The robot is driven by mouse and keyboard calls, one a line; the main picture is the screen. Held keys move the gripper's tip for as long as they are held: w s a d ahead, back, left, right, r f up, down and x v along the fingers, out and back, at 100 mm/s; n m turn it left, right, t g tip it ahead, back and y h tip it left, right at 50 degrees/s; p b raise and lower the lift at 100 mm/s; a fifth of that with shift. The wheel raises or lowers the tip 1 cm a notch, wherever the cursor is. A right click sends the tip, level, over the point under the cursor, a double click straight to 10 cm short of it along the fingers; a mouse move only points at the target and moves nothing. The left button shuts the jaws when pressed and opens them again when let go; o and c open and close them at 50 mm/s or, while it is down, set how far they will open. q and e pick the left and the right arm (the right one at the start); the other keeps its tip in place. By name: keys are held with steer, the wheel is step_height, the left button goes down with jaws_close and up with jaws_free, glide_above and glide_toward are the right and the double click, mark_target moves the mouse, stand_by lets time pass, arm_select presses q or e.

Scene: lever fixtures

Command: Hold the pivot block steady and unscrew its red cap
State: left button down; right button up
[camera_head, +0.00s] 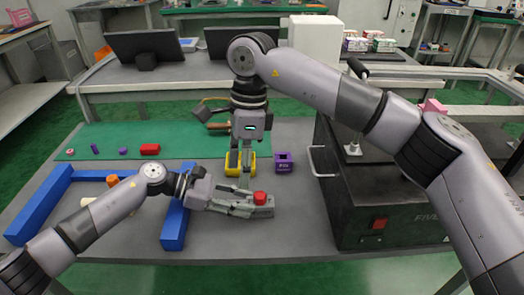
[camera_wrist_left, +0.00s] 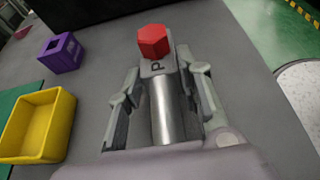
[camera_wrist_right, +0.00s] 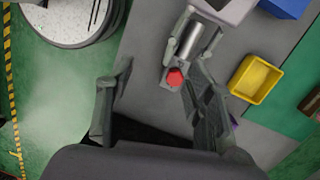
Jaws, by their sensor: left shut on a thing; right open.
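The pivot block (camera_wrist_left: 158,68) is grey, marked with a P, with a shiny metal cylinder (camera_wrist_left: 164,112) behind it. Its red cap (camera_head: 260,198) sits on the block; the cap also shows in the left wrist view (camera_wrist_left: 153,41) and the right wrist view (camera_wrist_right: 174,77). My left gripper (camera_head: 256,207) is shut on the pivot block, low over the grey table. My right gripper (camera_head: 244,182) points down, open and empty, above and slightly left of the cap in the head view. In the right wrist view, the cap shows between its spread fingers, nearer the right one.
A yellow bin (camera_head: 233,165) and a purple box (camera_head: 284,161) stand just behind the block. Blue bars (camera_head: 174,222) lie left. A black machine (camera_head: 370,195) with a handle stands right. The table in front of the block is clear.

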mark_target(262, 194)
steer(key=w+d+m+t+h, duration=0.1)
steer(key=w+d+m, duration=0.1)
steer(key=w+d, duration=0.2)
steer(key=f, duration=1.1)
steer(key=shift+s+d+f, duration=0.1)
steer(key=shift+s+f, duration=0.05)
steer(key=shift+s, duration=0.05)
